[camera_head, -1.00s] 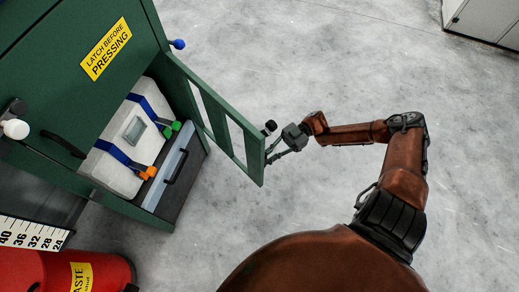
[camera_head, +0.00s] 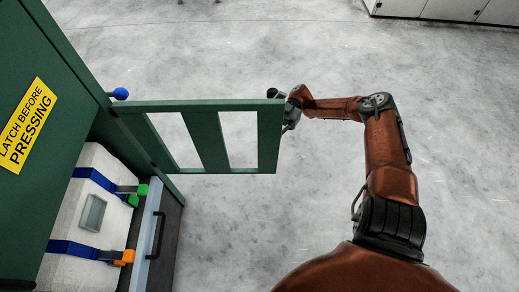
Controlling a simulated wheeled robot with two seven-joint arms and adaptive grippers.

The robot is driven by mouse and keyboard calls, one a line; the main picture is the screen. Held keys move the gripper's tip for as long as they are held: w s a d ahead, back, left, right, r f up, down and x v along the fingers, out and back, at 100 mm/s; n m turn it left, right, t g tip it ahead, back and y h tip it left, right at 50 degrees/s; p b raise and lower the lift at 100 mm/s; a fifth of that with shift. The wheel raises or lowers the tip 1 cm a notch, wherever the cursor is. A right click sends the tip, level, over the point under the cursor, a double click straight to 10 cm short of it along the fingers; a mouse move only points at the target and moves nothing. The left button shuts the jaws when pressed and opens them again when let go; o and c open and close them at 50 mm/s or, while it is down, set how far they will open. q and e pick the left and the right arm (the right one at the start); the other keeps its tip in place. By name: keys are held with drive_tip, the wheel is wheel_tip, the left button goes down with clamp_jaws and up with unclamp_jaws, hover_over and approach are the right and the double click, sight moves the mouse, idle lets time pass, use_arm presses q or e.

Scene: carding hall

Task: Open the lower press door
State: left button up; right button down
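The lower press door (camera_head: 205,140) is a green barred frame, hinged on the green press (camera_head: 55,75) at left. It stands swung out, pointing right in the picture, well clear of the opening. A white strapped bale (camera_head: 90,210) shows inside the press. My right gripper (camera_head: 289,117) is at the door's free end, beside a black knob (camera_head: 272,93). Its fingers are partly hidden by the door's end, so I cannot tell whether they grip it. My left gripper is not in view.
A blue ball-ended handle (camera_head: 120,94) sticks out near the door's hinge side. A grey-blue panel with a dark handle (camera_head: 157,235) lies below the bale. Grey floor (camera_head: 230,235) is clear around the door. Pale cabinets (camera_head: 440,8) stand at the far right.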

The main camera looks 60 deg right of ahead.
drive_tip(key=shift+d+f, duration=0.15)
drive_tip(key=shift+d, duration=0.15)
drive_tip(key=shift+s, duration=0.1)
drive_tip(key=c, duration=2.5)
unclamp_jaws()
drive_tip(key=shift+d, duration=0.1)
drive_tip(key=o, duration=0.3)
drive_tip(key=shift+s+d, duration=0.15)
drive_tip(key=shift+o, duration=0.9)
drive_tip(key=shift+w+a, duration=0.2)
wheel_tip(320, 180, up, 10)
drive_tip(key=shift+r, duration=0.1)
